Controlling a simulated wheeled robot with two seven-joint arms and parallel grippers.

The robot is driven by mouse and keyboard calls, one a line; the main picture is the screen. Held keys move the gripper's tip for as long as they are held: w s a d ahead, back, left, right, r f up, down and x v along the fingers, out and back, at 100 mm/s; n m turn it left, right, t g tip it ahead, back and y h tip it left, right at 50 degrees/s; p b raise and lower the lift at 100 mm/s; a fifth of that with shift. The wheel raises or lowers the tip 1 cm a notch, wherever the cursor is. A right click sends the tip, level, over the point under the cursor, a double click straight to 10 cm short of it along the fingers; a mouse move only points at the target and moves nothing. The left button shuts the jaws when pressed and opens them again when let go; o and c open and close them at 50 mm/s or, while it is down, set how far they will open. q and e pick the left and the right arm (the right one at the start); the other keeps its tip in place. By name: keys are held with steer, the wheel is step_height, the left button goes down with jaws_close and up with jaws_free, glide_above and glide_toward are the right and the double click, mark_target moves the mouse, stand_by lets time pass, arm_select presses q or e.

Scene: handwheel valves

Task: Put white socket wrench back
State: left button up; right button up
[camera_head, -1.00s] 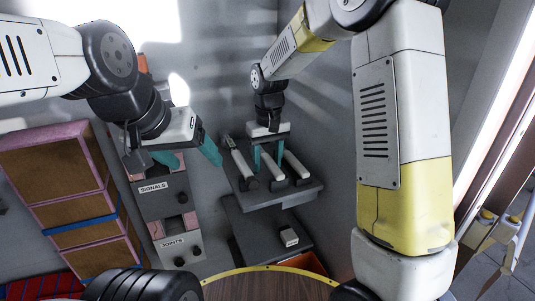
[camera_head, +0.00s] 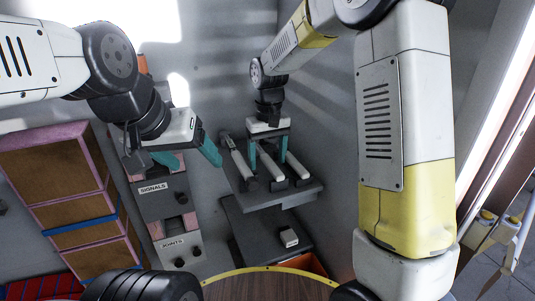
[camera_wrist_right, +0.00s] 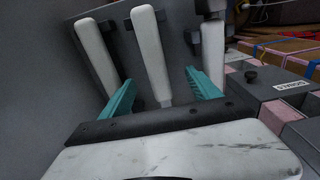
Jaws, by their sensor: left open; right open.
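Three white-handled tools stand side by side in a grey wall rack (camera_head: 285,196): a left one (camera_head: 240,163), a middle one (camera_head: 270,167) and a right one (camera_head: 297,166). I cannot tell which is the white socket wrench, as the heads are hidden. My right gripper (camera_head: 268,154) is open at the rack, its teal fingers on either side of the middle tool. In the right wrist view the middle handle (camera_wrist_right: 150,50) stands between the spread fingers (camera_wrist_right: 160,83), apart from both. My left gripper (camera_head: 189,158) is open and empty, left of the rack.
A grey panel marked SIGNALS (camera_head: 158,198) and one marked JOINTS (camera_head: 178,247) are below my left gripper.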

steer(key=shift+r, duration=2.3)
step_height(320, 180, up, 8)
steer(key=f, duration=0.1)
steer(key=s+d+r+m+t+y, duration=0.25)
steer(key=s+d+r, duration=0.25)
steer(key=s+d, duration=0.55)
steer(key=s+d+f+t, duration=0.1)
steer(key=s+d, duration=0.1)
steer(key=s, duration=0.3)
steer(key=s+d+f+m+t, duration=0.1)
steer(key=s+f+t, duration=0.1)
steer(key=s, duration=0.3)
steer(key=shift+s+d, duration=0.3)
steer(key=shift+d, duration=0.05)
steer(key=shift+m+h, duration=0.25)
